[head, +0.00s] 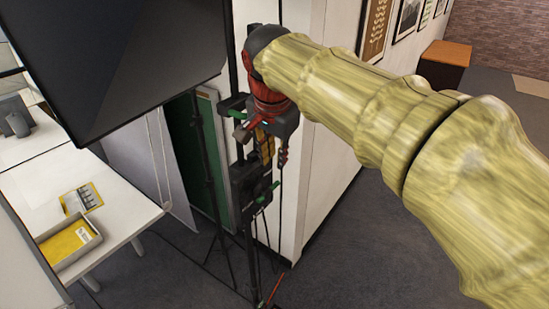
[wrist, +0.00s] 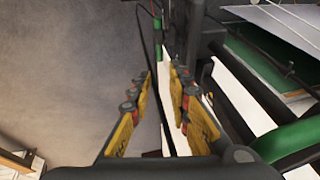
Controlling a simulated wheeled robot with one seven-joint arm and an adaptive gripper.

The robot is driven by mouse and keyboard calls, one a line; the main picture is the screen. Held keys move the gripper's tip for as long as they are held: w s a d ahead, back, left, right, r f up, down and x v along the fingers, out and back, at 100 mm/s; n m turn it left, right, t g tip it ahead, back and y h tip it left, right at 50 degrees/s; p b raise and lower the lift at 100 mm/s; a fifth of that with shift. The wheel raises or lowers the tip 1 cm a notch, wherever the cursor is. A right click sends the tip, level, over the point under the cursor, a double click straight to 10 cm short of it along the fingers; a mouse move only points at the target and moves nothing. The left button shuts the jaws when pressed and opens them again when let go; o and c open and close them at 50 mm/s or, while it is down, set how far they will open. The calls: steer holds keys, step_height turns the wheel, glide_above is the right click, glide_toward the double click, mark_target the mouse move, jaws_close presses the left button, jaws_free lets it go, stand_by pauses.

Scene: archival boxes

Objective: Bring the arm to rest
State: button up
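My arm reaches across the head view from the lower right, its links pale yellow and wood-like. My gripper (head: 270,150) hangs at its end below a red and black wrist, pointing down in front of a dark stand with cables. In the wrist view my gripper (wrist: 160,77) shows two yellow-padded fingers with a gap between them and nothing held. A dark cable runs behind the gap in that view; I cannot tell how near it is.
A dark stand (head: 248,190) with clamps stands close to my gripper, by a white wall end (head: 315,120). A large black panel (head: 120,65) fills the upper left. A white table (head: 120,205) at left bears a yellow-and-grey box (head: 72,243). Grey floor (head: 370,240) is open at right.

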steer(key=s+d+f+n+b, duration=0.4)
steer(key=s+d+f, duration=0.4)
steer(key=s+f, duration=0.4)
steer(key=s+d+f+n+t+b, duration=0.1)
steer(key=s+d+f+n+b, duration=0.2)
steer(key=s+d+f+b, duration=0.3)
steer(key=s+d+f, duration=0.3)
steer(key=s+f, duration=0.3)
steer(key=shift+n+t+b, duration=0.3)
steer(key=shift+n, duration=0.1)
